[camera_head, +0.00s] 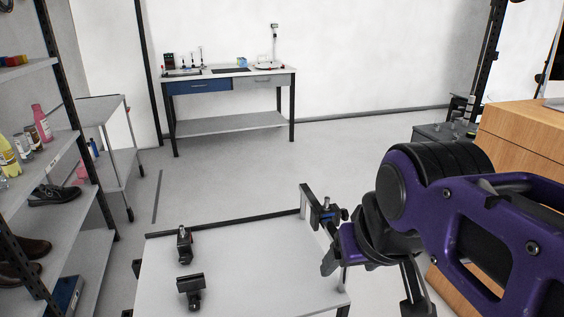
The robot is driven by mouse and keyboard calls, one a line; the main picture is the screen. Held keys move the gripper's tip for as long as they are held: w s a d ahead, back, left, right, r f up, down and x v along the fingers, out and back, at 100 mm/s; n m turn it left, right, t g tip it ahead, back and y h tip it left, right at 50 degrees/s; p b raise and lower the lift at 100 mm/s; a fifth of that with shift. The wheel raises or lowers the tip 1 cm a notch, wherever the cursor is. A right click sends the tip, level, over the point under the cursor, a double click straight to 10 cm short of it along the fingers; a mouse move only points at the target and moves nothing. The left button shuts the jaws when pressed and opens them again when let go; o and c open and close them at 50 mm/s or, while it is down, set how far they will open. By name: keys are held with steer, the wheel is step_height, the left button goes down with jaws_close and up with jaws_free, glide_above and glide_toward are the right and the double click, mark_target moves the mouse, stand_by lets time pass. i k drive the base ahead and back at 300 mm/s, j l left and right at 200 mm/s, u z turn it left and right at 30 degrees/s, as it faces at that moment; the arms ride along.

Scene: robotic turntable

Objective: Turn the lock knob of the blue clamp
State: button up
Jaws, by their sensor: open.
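The clamp with a small blue part (326,212) stands at the far right corner of the white table in front of me. It is dark and small in this view. A dark knob-like end (345,213) shows on its right side, but I cannot tell whether it is the lock knob. My purple and black arm reaches in from the right. My gripper (368,284) is open and appears empty, nearer to me than the clamp and just below and right of it in the picture. The wrist hides part of the table's right edge. No contact with the clamp shows.
The white table (240,265) also holds a dark clamp with a red part (184,245) and another black device (190,290) on its left. Shelving (60,150) stands at left, a wooden cabinet (530,130) at right. A workbench (230,125) stands far back across open floor.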

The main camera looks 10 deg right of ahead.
mark_target(344, 216)
steer(key=l+z, duration=0.15)
steer(key=l+u, duration=0.1)
steer(key=u, duration=0.25)
steer(key=l+u, duration=0.1)
steer(key=u, duration=0.25)
steer(key=l+u, duration=0.6)
steer(key=l, duration=0.2)
steer(key=k+l, duration=0.1)
steer(key=l, duration=0.3)
steer(key=k+l+u, duration=0.1)
steer(key=l, duration=0.3)
steer(key=k+l, duration=0.1)
steer(key=l, duration=0.3)
steer(key=k+l+u, duration=0.1)
steer(key=l, duration=0.3)
steer(key=i+j+z, duration=0.25)
steer(key=i+j, duration=0.1)
